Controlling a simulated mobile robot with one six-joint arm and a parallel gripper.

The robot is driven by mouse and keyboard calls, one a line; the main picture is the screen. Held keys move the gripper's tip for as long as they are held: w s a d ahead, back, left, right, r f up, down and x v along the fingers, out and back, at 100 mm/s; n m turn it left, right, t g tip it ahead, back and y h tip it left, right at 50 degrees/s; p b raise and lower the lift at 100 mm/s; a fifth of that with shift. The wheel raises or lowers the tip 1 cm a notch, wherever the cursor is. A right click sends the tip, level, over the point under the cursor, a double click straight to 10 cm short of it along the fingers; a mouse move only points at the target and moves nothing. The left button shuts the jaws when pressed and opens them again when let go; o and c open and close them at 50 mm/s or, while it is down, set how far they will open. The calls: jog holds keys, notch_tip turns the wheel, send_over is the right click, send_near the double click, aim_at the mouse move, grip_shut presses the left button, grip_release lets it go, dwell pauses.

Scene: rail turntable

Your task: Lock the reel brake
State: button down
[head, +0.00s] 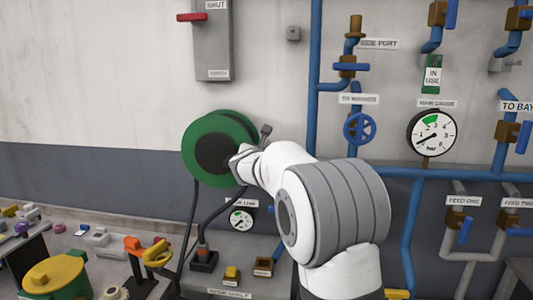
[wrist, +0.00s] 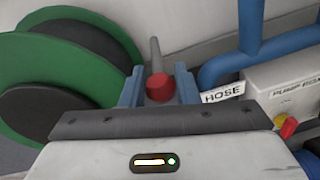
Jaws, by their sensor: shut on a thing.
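The hose reel (head: 218,125) has green flanges and a dark hub, and is mounted on the wall. It also fills the left of the wrist view (wrist: 105,65). A grey lever (wrist: 155,53) with a red knob (wrist: 160,88) stands beside the reel; I take it for the reel brake. My gripper (wrist: 159,80) has its two blue fingers on either side of the red knob and is shut on it. In the head view my white arm reaches to the reel's right side and hides the red knob and most of the gripper.
A HOSE label (wrist: 222,93) and a pump box (wrist: 290,88) lie right of the gripper, below a blue pipe (wrist: 235,65). In the head view, a shelf (head: 225,292) and a gauge (head: 241,219) sit below the reel. Blue pipes and valves fill the wall at right.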

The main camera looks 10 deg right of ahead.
jog(key=c, duration=1.4)
grip_release()
jog(key=shift+a+r, duration=0.1)
jog(key=shift+r, duration=0.1)
jog(key=shift+c, duration=0.2)
jog(key=o, duration=0.3)
jog(key=shift+f, duration=0.15)
jog(key=b+v, duration=0.2)
jog(key=v, duration=0.5)
jog(key=shift+s, duration=0.3)
jog(key=shift+a, duration=0.15)
